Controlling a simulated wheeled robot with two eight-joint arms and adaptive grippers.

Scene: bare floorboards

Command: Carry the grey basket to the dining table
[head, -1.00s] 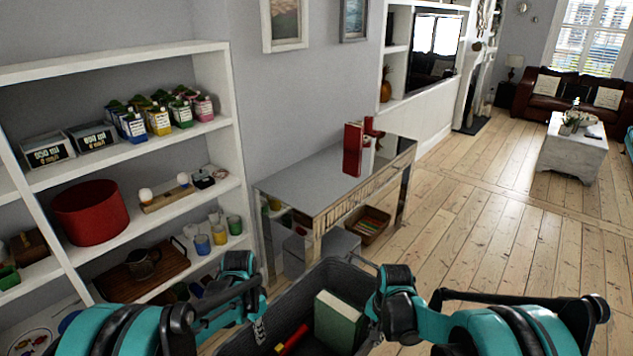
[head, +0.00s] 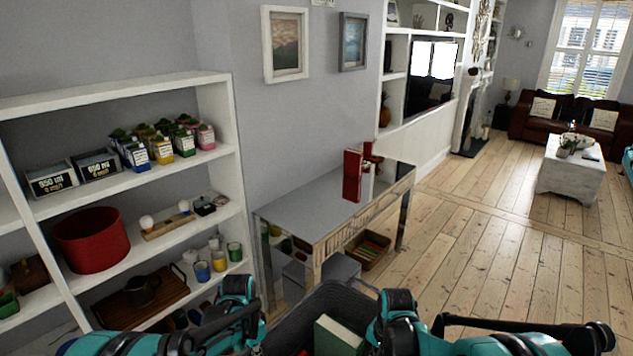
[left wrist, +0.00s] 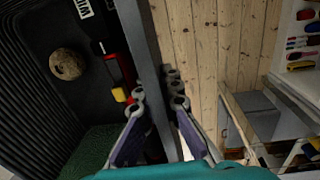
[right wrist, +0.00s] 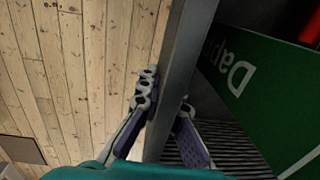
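The grey basket (head: 292,322) is at the bottom middle of the head view, between my two arms. In the left wrist view, my left gripper (left wrist: 155,90) has its fingers on both sides of the basket's rim and is shut on it. In the right wrist view, my right gripper (right wrist: 167,92) is shut on the opposite rim in the same way. A green book (right wrist: 262,85), a round brown object (left wrist: 67,64) and a red and yellow item (left wrist: 117,75) lie inside the basket. No dining table can be made out.
A white shelf unit (head: 218,130) with several goods stands at the left. A metal-topped table (head: 310,205) with a red object (head: 352,175) is just ahead. A low white table (head: 572,170) and a brown sofa (head: 562,118) are far right. Floorboards (head: 470,250) at the right are clear.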

